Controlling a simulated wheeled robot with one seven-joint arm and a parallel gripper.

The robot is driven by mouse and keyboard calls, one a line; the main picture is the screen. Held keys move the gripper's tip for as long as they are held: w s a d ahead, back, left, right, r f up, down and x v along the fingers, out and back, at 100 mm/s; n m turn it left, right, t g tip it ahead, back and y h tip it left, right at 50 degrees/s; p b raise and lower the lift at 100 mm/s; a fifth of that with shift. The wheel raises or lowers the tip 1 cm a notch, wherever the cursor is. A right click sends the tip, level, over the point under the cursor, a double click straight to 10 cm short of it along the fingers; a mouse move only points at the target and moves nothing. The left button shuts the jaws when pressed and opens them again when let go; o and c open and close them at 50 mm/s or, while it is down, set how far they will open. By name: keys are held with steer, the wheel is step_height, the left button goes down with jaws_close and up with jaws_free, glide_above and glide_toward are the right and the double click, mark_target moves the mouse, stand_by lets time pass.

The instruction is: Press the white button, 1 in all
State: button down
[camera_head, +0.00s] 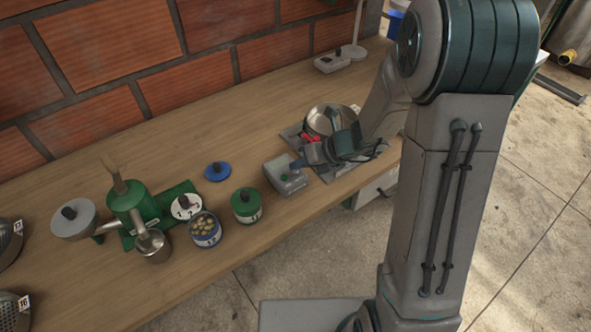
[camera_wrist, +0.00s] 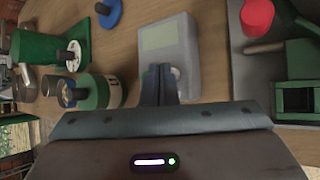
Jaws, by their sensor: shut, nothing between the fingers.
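A small grey box (camera_head: 287,177) with a pale display panel stands on the wooden counter; it also shows in the wrist view (camera_wrist: 183,35). A pale, whitish round button (camera_wrist: 178,74) shows at the near end of the box in the wrist view, partly hidden by my fingers. My gripper (camera_head: 298,163) reaches over the box from the right. Its fingers are shut and empty, and the tips (camera_wrist: 159,70) are right beside the button in the wrist view. I cannot tell whether they touch it.
A steel pot (camera_head: 322,119) stands on a grey tray behind my gripper. Left of the box are a green jar (camera_head: 246,206), a blue jar (camera_head: 205,230) with beans, a blue lid (camera_head: 217,171) and a green pulper (camera_head: 131,203). Bare counter lies behind the box.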

mark_target(300, 174)
steer(key=shift+f, duration=0.35)
steer(key=shift+r, duration=0.15)
stand_by(0.3)
steer(key=shift+r+p, duration=0.7)
steer(key=shift+r, duration=0.05)
step_height(300, 174, up, 5)
steer(key=p, duration=0.4)
steer(key=shift+p, duration=0.35)
stand_by(0.4)
